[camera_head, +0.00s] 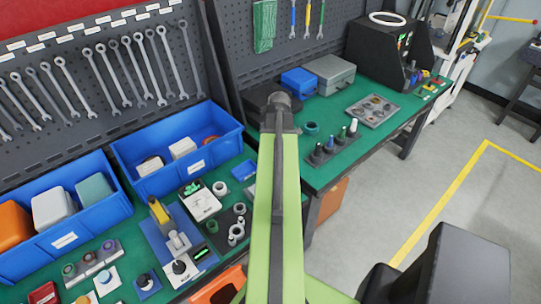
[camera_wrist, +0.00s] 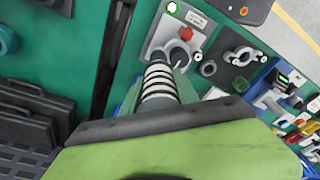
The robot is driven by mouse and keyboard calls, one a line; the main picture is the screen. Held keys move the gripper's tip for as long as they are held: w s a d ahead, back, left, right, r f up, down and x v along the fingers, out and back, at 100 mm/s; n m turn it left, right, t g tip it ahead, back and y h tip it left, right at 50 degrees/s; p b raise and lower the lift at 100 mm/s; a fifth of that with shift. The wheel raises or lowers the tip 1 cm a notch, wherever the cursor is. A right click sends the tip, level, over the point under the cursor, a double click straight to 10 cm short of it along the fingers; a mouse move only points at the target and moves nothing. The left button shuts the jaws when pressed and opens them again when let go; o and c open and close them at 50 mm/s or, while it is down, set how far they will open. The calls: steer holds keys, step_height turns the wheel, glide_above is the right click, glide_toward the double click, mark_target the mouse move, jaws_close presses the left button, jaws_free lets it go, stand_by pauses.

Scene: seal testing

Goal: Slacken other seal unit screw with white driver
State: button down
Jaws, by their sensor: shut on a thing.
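In the wrist view my gripper (camera_wrist: 160,92) is shut on a driver (camera_wrist: 158,77) with a white-and-black banded handle. The driver points away from me toward a light grey plate (camera_wrist: 160,38), which carries a dark round part (camera_wrist: 180,54) and a red knob (camera_wrist: 187,33). This may be a seal unit. The driver's tip lies close to the round part; I cannot tell whether they touch. No screw can be made out clearly. In the head view my green arm hides the gripper, the driver and probably this plate.
A dark plate with rings (camera_head: 231,238) and a blue test stand (camera_head: 160,246) are left of my arm. Blue bins (camera_head: 175,182) stand behind. On the right bench, a driver rack (camera_head: 330,150) and a parts tray (camera_head: 373,110) stand.

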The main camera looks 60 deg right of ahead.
steer(key=shift+f+b, duration=1)
stand_by(0.4)
steer(key=shift+r, duration=0.2)
stand_by(0.8)
step_height(320, 180, up, 7)
steer(key=p, duration=0.7)
steer(key=shift+p, duration=0.3)
steer(key=shift+f, duration=0.1)
